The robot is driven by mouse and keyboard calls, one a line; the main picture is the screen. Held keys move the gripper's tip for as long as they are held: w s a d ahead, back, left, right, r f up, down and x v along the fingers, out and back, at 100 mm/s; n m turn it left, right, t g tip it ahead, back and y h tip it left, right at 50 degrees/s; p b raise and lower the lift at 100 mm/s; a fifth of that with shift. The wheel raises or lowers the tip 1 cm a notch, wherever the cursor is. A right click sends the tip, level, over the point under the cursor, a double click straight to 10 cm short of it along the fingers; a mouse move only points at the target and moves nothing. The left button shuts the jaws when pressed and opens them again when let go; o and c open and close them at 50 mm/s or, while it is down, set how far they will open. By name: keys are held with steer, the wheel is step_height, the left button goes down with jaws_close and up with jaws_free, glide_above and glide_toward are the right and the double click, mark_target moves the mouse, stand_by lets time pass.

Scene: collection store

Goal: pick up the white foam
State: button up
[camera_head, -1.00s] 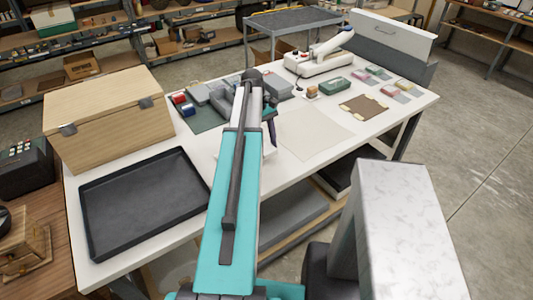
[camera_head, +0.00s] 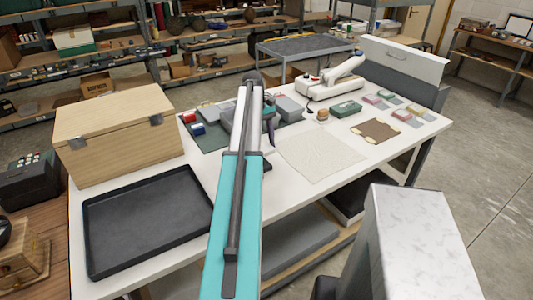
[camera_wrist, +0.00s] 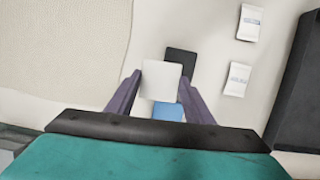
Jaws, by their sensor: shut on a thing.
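The white foam (camera_wrist: 160,80) is a small pale block in the wrist view. It sits between the two purple fingers of my gripper (camera_wrist: 162,92), which is shut on it. In the head view my arm hides the foam and most of the gripper. A blue piece (camera_wrist: 168,112) and a dark piece (camera_wrist: 181,62) show beside the foam in the wrist view; I cannot tell whether they touch it.
A black tray (camera_head: 92,238) and a wooden box (camera_head: 120,150) stand on the left of the white table. A cream cloth (camera_head: 318,152), a brown card (camera_head: 375,130) and a green box (camera_head: 346,109) lie to the right. Two small white packets (camera_wrist: 238,78) show in the wrist view.

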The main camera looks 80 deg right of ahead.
steer(key=shift+w+d+r, duration=0.1)
steer(key=shift+w+d, duration=0.4)
steer(key=shift+d, duration=0.35)
steer(key=shift+r, duration=0.1)
